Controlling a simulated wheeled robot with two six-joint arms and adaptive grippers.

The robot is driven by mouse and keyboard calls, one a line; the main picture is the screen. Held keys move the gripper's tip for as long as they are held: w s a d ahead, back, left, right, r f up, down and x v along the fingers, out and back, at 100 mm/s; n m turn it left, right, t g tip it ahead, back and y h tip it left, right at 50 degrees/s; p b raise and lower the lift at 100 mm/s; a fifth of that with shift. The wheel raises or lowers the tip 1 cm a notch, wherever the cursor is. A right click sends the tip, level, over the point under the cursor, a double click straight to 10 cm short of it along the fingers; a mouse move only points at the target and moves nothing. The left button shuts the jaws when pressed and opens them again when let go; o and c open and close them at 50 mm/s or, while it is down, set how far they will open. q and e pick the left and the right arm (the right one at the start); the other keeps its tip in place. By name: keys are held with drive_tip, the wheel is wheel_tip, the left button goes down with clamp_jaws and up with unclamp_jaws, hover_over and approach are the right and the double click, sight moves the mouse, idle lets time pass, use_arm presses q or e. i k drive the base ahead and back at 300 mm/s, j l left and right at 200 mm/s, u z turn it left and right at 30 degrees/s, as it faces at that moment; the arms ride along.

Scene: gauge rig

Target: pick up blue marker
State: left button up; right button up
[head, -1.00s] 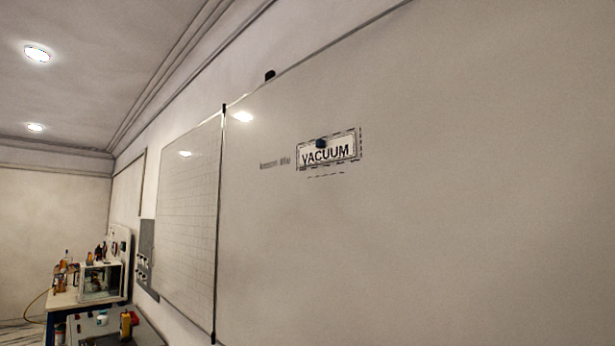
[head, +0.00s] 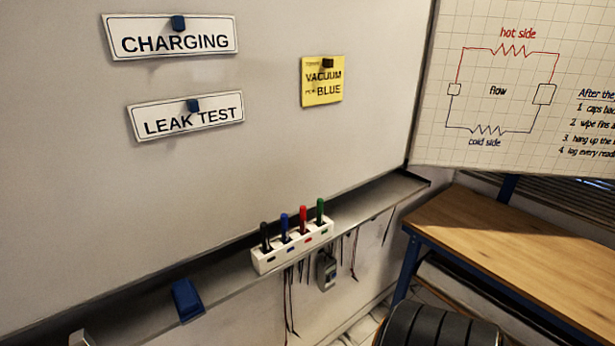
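The blue marker (head: 285,226) stands upright in a white marker holder (head: 292,249) on the whiteboard's ledge, in the lower middle of the head view. It is second from the left, between a black marker (head: 265,235) and a red marker (head: 303,219). A green marker (head: 320,211) stands at the holder's right end. The lower part of each marker is hidden in the holder.
The grey ledge (head: 380,195) runs along the whiteboard, with a blue block (head: 187,300) on it to the left. Cables and a grey device (head: 326,270) hang below. A wooden bench (head: 500,245) stands at right. A yellow note (head: 322,81) reads "VACUUM" and "BLUE".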

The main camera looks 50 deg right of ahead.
sight(283, 217)
drive_tip(key=z, duration=1.5)
